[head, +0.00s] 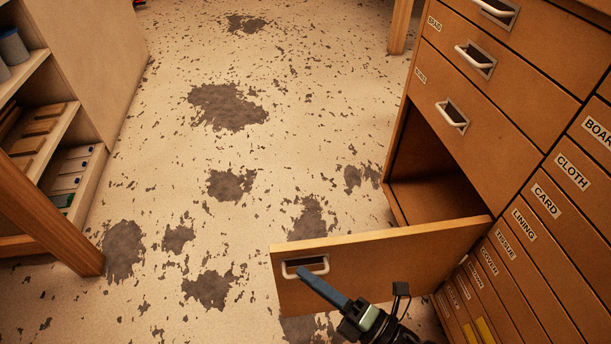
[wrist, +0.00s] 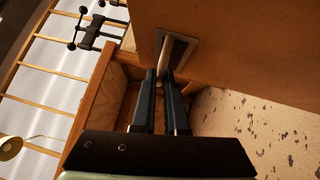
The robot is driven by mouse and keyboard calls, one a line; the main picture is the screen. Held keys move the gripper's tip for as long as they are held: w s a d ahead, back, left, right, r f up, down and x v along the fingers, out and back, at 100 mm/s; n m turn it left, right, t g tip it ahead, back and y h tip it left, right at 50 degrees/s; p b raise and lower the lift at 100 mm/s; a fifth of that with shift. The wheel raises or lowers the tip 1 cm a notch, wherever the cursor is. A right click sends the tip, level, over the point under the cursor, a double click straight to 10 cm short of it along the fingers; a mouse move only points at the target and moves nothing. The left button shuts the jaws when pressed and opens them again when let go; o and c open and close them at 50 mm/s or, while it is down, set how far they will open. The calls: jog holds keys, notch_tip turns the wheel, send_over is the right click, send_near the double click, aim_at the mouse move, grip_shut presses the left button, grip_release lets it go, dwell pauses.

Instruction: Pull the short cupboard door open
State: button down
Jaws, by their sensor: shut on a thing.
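The short cupboard door (head: 400,262) is a low brown wooden panel at the bottom of the cabinet. It stands swung well out from the opening, and the empty cupboard inside (head: 418,160) shows behind it. Its pale bar handle (head: 290,272) is near the door's free left edge. My gripper (head: 304,271) reaches up from below to the handle. In the wrist view, the two dark fingers of my gripper (wrist: 162,73) are closed around the handle bar (wrist: 165,58). The door panel (wrist: 225,50) fills the upper right there.
Drawers with pale handles (head: 475,60) are above the opening. Labelled narrow drawers (head: 540,215) stand at the right. A shelf unit (head: 95,55) and a wooden leg (head: 45,225) are at the left. The worn floor (head: 290,165) between is clear.

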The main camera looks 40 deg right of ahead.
jog(key=shift+s, duration=0.25)
jog(key=c, duration=1)
grip_release()
jog(key=shift+o, duration=0.2)
jog(key=v, duration=1.3)
jog(key=shift+w, duration=0.1)
